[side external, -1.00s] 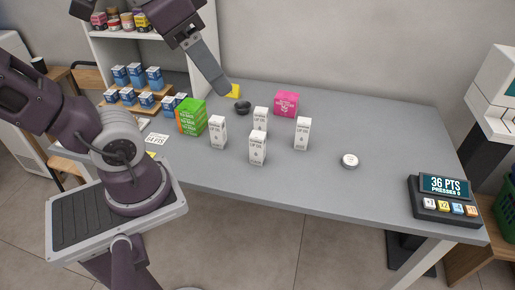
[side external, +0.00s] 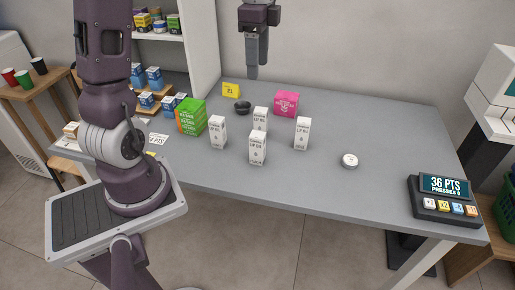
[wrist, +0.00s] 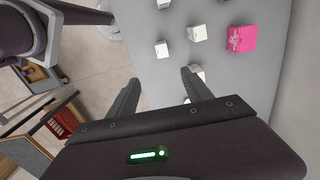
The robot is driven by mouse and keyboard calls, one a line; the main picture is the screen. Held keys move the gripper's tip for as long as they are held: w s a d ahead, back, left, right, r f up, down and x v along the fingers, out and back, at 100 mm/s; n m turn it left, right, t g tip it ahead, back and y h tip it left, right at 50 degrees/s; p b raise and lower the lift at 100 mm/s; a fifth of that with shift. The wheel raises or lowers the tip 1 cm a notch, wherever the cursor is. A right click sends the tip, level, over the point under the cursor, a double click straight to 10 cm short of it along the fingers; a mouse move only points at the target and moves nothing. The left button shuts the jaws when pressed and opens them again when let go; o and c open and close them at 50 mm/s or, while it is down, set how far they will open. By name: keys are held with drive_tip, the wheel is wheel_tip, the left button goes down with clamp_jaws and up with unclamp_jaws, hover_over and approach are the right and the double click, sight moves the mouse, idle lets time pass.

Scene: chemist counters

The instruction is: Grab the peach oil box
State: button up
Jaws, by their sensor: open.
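Several small white lip oil boxes stand upright on the grey table in the side view: one at the left (side external: 217,132), one at the front (side external: 257,148), one behind it (side external: 260,119) and one at the right (side external: 302,134). Their flavour words are too small to read, so I cannot tell which is peach. In the wrist view, white box tops show ahead of my fingers (wrist: 162,49), and one is partly hidden by the right finger. My gripper (side external: 252,74) is open and empty, high above the back of the table; its spread fingers show in the wrist view (wrist: 160,80).
A round white tin (side external: 350,160) and a points display (side external: 445,200) are on the right. The table's right half is mostly clear.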

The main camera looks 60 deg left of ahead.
sight(257, 153)
drive_tip(key=f, duration=3)
drive_tip(key=shift+w+a+f, duration=0.1)
drive_tip(key=shift+w+a, duration=0.05)
drive_tip(key=shift+a, duration=0.2)
clamp_jaws()
